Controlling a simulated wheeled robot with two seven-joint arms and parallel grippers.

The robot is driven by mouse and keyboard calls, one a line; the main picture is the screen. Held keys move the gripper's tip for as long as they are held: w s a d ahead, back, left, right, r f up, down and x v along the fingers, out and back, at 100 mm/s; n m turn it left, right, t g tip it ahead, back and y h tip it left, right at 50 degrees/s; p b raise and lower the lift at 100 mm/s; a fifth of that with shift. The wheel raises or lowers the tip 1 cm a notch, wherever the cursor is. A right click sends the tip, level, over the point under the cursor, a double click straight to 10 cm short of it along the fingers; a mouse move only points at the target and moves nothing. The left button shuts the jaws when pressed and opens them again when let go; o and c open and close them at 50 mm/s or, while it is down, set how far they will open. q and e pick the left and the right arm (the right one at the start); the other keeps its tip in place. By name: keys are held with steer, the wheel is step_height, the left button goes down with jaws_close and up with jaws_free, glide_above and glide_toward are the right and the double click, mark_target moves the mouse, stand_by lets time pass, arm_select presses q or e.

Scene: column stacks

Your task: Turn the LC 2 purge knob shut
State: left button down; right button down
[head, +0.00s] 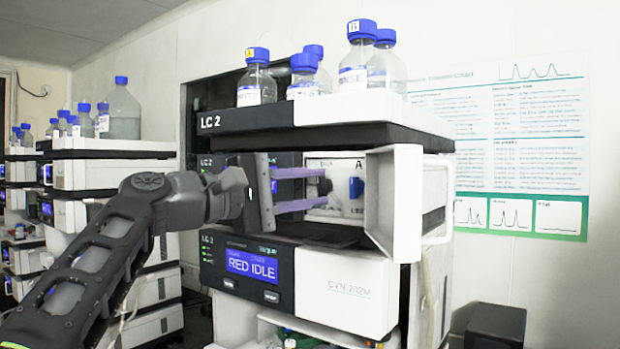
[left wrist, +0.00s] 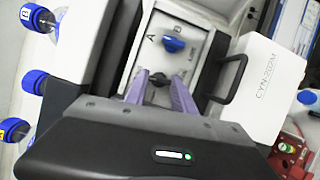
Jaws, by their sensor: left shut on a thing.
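The LC 2 stack (head: 210,122) stands in the middle of the head view, with a module's white door (head: 394,205) swung open to the right. Inside is a white panel with a black knob (head: 323,187), seemingly the purge knob, and a blue knob (head: 356,187) to its right. My left gripper (head: 318,188) reaches in from the left, its purple fingers shut on the black knob. In the left wrist view the black knob (left wrist: 158,81) sits between the fingertips, partly hidden, with the blue knob (left wrist: 173,45) just beyond. My right gripper is not in view.
Blue-capped bottles (head: 257,80) stand on top of the stack. The open door stands close to the right of my fingers. Another stack (head: 110,172) is at the left, and a chart (head: 520,130) hangs on the wall.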

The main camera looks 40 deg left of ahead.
arm_select(q)
steer(key=shift+m+g+p, duration=0.3)
steer(key=shift+m+p, duration=0.1)
steer(key=shift+m, duration=0.4)
steer(key=c, duration=1.3)
jaws_free()
steer(key=shift+d, duration=0.1)
steer(key=b+v, duration=0.1)
steer(key=v, duration=0.7)
